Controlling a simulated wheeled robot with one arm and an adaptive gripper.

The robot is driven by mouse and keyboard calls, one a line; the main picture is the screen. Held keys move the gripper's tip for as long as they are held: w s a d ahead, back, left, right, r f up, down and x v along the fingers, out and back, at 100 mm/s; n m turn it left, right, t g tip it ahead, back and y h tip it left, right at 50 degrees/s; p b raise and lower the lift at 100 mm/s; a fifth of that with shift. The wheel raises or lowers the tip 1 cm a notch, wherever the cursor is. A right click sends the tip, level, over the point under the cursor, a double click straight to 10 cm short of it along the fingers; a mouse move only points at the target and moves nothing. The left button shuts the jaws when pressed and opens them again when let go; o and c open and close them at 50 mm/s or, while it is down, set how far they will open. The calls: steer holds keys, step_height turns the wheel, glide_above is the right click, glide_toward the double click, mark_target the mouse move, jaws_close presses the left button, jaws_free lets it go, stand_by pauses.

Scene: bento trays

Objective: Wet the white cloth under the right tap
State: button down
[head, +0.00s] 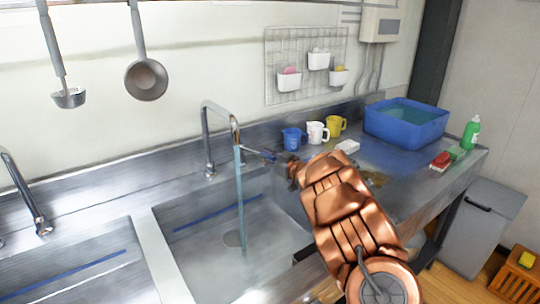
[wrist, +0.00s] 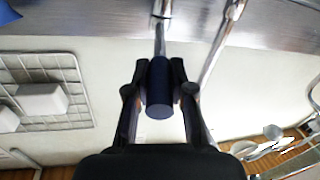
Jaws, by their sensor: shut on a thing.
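The right tap (head: 207,130) stands behind the right sink basin, and a stream of water (head: 240,195) runs from its spout into the basin. My gripper (head: 282,163) is beside the tap at its right. In the wrist view my gripper (wrist: 158,82) is shut on a dark blue cylindrical handle (wrist: 159,105) at the end of a thin metal lever that leads to the tap. A small white folded piece (head: 347,146), which looks like the white cloth, lies on the counter to the right, apart from my gripper and from the water.
Blue (head: 292,139), white (head: 317,132) and yellow (head: 337,126) mugs stand behind the white piece. A blue tub (head: 405,121), a red sponge (head: 440,161) and a green bottle (head: 471,133) are farther right. The left tap (head: 25,190) is at the far left. Ladles (head: 146,78) hang above.

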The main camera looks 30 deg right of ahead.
steer(key=shift+a, duration=0.1)
steer(key=c, duration=1)
jaws_free()
steer(key=v, duration=1.2)
steer(key=shift+r, duration=0.1)
